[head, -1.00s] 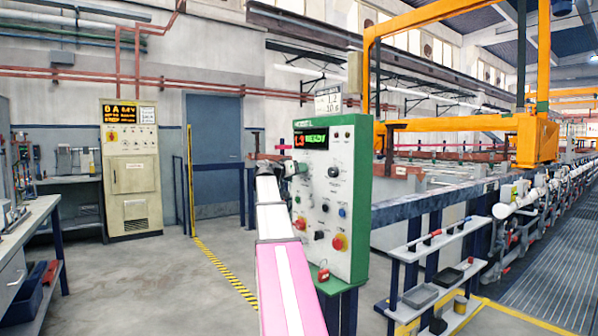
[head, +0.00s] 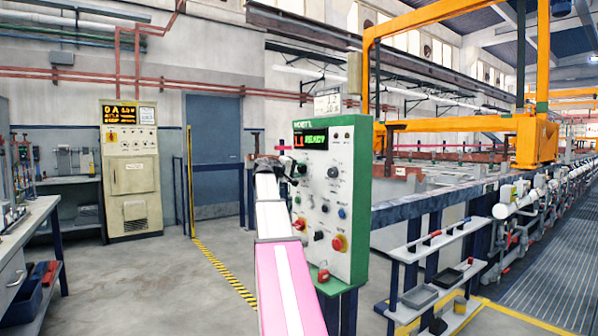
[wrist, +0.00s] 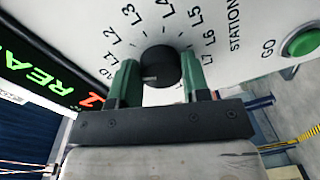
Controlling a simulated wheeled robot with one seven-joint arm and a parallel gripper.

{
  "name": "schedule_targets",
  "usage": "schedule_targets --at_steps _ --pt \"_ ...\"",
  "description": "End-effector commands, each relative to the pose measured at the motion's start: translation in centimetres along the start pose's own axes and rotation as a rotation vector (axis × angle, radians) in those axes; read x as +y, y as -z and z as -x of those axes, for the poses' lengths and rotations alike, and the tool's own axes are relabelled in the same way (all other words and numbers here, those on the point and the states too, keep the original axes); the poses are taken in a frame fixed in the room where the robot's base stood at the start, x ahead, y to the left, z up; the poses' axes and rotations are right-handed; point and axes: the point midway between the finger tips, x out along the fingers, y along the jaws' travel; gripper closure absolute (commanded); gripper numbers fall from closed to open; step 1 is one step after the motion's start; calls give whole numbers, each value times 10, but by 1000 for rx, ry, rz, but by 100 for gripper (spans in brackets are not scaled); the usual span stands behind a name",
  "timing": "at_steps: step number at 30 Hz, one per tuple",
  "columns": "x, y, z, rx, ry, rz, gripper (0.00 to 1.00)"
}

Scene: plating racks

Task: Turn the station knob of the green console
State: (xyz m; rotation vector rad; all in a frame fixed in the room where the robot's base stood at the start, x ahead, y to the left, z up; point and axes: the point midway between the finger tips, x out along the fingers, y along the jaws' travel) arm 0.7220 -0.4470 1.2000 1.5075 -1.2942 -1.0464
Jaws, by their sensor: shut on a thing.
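The green console (head: 358,190) has a white front panel and stands right of centre in the head view. Its display (head: 311,140) reads L1 READY; the wrist view shows part of that display (wrist: 45,70). The black station knob (wrist: 162,64) sits in an arc of labels from L1 to L7, beside the word STATION. A pale mark on the knob points left, towards the L1 end. My gripper (wrist: 160,70) is shut on the knob, a green finger at each side. In the head view my gripper (head: 288,167) is at the panel's left side and hides the knob.
A green GO button (wrist: 302,42) is right of the knob in the wrist view. Other knobs and a red button (head: 339,243) are lower on the panel. A shelf rack (head: 428,290) stands at the console's right. The floor (head: 150,285) at left is open.

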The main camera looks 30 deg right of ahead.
Motion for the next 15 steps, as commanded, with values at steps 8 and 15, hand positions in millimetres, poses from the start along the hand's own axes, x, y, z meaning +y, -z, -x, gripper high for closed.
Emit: schedule_targets --at_steps 8,15 --pt "1 2 0 -13 3 238 81" --pt "1 2 1 -23 6 385 81"
